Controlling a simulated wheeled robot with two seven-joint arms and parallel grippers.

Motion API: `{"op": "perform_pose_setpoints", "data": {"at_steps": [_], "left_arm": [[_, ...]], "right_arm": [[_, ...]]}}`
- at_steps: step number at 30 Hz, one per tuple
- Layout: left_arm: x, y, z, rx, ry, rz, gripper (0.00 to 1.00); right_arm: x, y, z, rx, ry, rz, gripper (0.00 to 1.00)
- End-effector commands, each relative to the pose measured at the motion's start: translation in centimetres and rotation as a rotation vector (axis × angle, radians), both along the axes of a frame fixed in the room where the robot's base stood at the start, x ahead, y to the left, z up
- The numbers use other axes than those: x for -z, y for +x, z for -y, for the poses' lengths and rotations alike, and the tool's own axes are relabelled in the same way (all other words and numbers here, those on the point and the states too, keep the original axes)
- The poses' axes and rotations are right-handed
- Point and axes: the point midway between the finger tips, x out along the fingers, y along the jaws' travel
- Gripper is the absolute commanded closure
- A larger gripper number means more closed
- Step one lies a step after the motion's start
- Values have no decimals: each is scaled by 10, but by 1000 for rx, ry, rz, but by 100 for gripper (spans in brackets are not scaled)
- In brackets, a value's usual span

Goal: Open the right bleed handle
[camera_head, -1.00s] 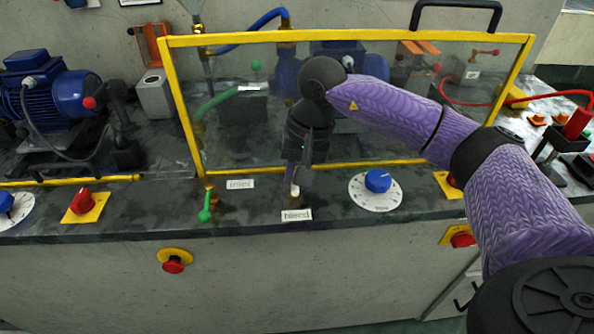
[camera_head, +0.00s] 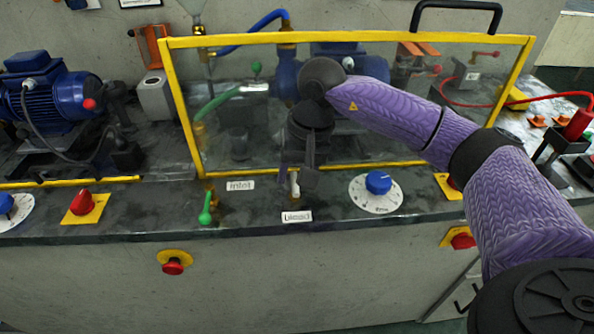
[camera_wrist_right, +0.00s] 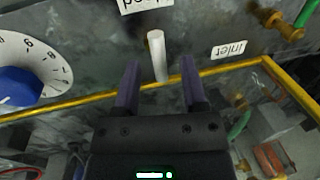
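In the right wrist view the gripper (camera_wrist_right: 161,66) is open, with one dark finger on each side of the white bar and a visible gap on both sides. Contact does not show. The handle's lower end is partly hidden in the head view. My left gripper is in neither view.
A clear guard with a yellow frame (camera_head: 350,37) stands close behind the handle. A green inlet handle (camera_head: 205,208) is to the left, and a blue dial (camera_head: 378,182) to the right. A red emergency button (camera_head: 172,266) sits on the front face.

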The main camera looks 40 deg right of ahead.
Motion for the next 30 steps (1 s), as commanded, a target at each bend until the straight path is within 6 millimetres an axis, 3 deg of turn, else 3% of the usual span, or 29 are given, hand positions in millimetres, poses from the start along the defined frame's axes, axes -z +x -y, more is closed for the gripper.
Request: {"op": "perform_pose_setpoints", "data": {"at_steps": [5,12,16,30], "left_arm": [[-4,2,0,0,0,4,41],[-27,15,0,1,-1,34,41],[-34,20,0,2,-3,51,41],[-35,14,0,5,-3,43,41]], "right_arm": [[-8,0,1,1,0,2,46],[-70,-6,11,2,0,6,46],[-91,-8,15,1,0,4,46],[-97,-10,17,0,0,0,46]]}}
